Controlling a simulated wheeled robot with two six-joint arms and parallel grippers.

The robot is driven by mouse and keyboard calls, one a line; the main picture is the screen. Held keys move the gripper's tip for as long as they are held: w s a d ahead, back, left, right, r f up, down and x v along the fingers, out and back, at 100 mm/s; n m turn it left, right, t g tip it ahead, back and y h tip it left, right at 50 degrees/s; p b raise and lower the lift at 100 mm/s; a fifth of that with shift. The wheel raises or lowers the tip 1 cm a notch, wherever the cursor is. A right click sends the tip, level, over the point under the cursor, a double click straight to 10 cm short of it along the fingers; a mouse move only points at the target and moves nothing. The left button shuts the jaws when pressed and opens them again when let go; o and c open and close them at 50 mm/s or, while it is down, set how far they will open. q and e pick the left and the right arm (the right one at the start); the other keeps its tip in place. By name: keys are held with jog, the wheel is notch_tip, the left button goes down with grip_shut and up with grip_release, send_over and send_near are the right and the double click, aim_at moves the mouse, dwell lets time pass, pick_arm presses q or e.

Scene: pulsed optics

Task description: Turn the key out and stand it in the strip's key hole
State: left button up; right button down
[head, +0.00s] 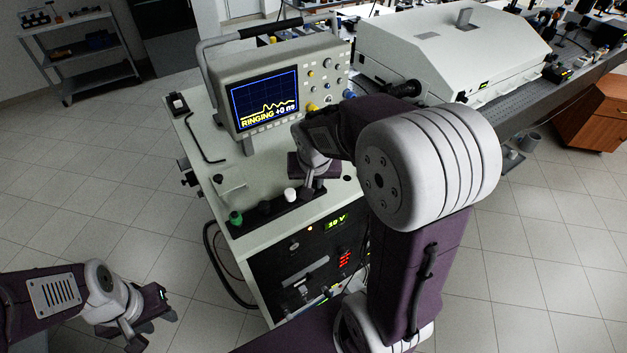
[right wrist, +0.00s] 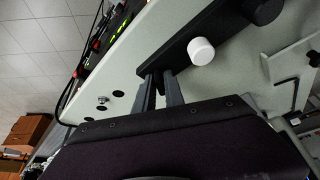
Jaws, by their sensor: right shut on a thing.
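The dark strip (head: 285,209) lies along the front of the cart top, with a green cap (head: 235,217), black caps and a white cap (head: 290,194). The strip (right wrist: 206,40) and white cap (right wrist: 201,51) also show in the right wrist view. My right gripper (right wrist: 163,84) has its fingers at the strip's end beyond the white cap. It is shut on a small dark thing, apparently the key, mostly hidden between the fingers. The key hole is not visible. My left gripper (head: 150,322) hangs low left, away from the cart; its opening is unclear.
An oscilloscope (head: 270,90) reading "RINGING +0 ns" stands behind the strip. A black hex key (head: 205,140) lies to its left. A dark front panel (head: 310,260) with a green display is below. A white housing (head: 450,50) stands back right. Floor is clear at left.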

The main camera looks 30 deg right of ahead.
jog(key=shift+s+f, duration=0.15)
jog(key=c, duration=1.5)
grip_release()
jog(key=shift+o, duration=0.8)
jog(key=shift+a, duration=0.15)
jog(key=shift+r, duration=0.25)
jog(key=w+p+v, duration=0.1)
jog(key=p+v, duration=0.3)
jog(key=v, duration=0.8)
jog(key=shift+d+r, duration=0.25)
jog(key=shift+r, duration=0.25)
